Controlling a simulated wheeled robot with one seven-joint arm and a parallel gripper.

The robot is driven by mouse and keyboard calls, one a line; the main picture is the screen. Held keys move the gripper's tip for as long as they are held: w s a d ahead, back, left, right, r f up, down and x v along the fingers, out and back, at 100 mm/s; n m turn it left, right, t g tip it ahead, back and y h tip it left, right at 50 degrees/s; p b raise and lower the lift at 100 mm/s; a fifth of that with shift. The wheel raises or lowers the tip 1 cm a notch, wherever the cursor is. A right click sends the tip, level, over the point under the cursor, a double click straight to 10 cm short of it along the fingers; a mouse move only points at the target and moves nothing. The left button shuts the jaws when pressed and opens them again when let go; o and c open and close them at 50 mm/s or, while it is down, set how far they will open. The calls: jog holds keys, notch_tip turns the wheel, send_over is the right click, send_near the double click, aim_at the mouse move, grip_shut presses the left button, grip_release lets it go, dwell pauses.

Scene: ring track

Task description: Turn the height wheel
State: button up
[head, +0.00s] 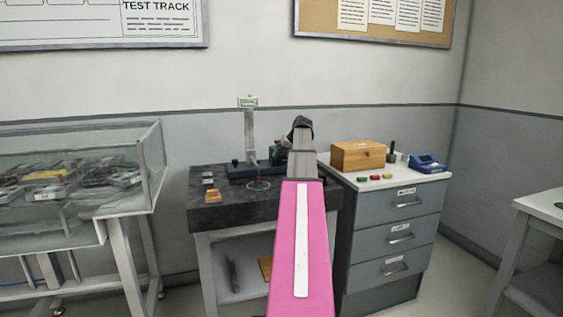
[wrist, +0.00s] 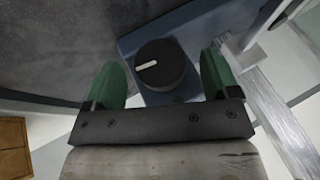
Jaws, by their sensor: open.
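The height wheel, a round black knob with a pale pointer mark, shows in the wrist view (wrist: 160,66) on a blue base (wrist: 190,28). My gripper (wrist: 165,85) is open, with one green finger on either side of the knob in the picture. The knob lies between and slightly beyond the fingertips. I cannot tell whether either finger touches it. In the head view a device with a dark blue base (head: 240,171) and an upright grey post (head: 250,130) stands on a dark stone-topped table. My arm hides its right part, and the knob cannot be made out there.
The dark table (head: 215,217) carries small blocks (head: 212,195) at its front left. A drawer cabinet (head: 395,235) stands right, with a wooden box (head: 358,155) and a blue device (head: 427,163) on top. A glass case (head: 80,170) is at left.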

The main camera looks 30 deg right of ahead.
jog(key=shift+x, duration=1.2)
jog(key=c, duration=0.9)
jog(key=shift+d+y, duration=0.1)
jog(key=shift+y, duration=0.3)
jog(key=m+t+y, duration=0.1)
jog(key=y, duration=0.2)
jog(key=m+t+y, duration=0.1)
jog(key=t+y, duration=0.1)
jog(key=y, duration=0.2)
jog(key=shift+y, duration=0.4)
